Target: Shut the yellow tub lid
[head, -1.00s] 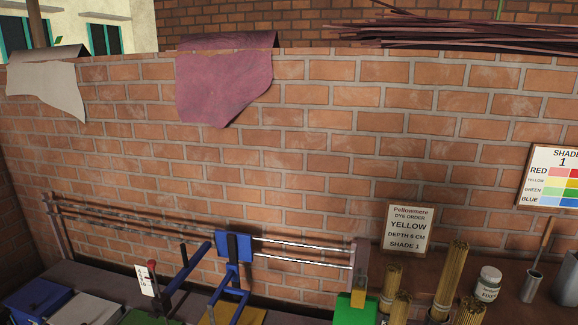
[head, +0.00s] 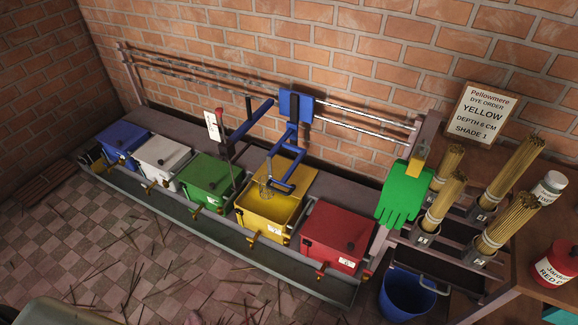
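The yellow tub (head: 250,222) stands in a row of coloured tubs, between the green and the red one. Its yellow lid (head: 286,174) is open and leans back behind the tub. The inside of the tub shows from above. A blue frame (head: 290,150) on the rails hangs above the tub, and a small wire piece (head: 267,190) hangs at the tub's back left. Neither of my grippers shows in the head view.
The blue (head: 122,142), white (head: 162,154), green (head: 210,178) and red (head: 337,234) tubs have their lids shut. A red-knobbed lever (head: 221,125) rises near the green tub. A green glove (head: 403,193), incense bundles (head: 446,198) and a blue bucket (head: 406,297) are at the right.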

